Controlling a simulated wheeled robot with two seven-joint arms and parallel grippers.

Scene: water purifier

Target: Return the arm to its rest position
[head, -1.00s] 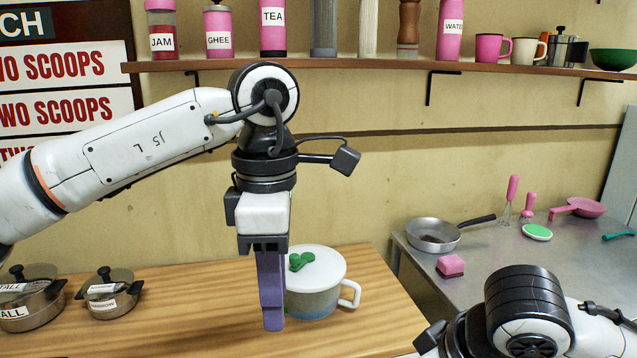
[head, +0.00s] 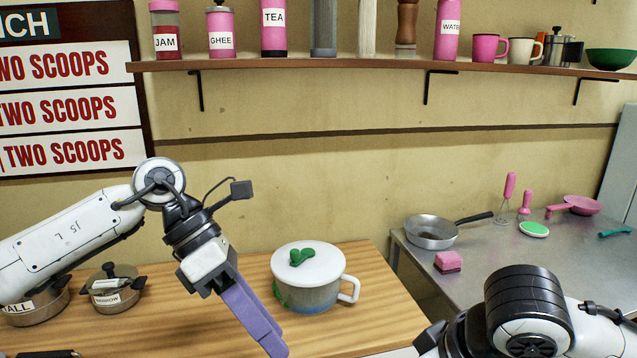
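My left arm comes in from the left, and its gripper (head: 272,345) points down and to the right over the front of the wooden counter (head: 380,305). Its purple fingers lie close together in this view; whether a gap is between them cannot be told. Nothing shows between them. The white-lidded pot (head: 312,268) with a green knob stands just right of the fingers, apart from them as far as I can tell. My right arm shows at the lower right; its gripper is out of view.
Two lidded metal pots, one labelled narrow (head: 113,288) and one labelled tall (head: 35,306), stand at the left near my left arm. A metal table at right holds a frying pan (head: 431,232), a pink sponge (head: 448,261) and utensils. A loaded shelf (head: 390,66) runs above.

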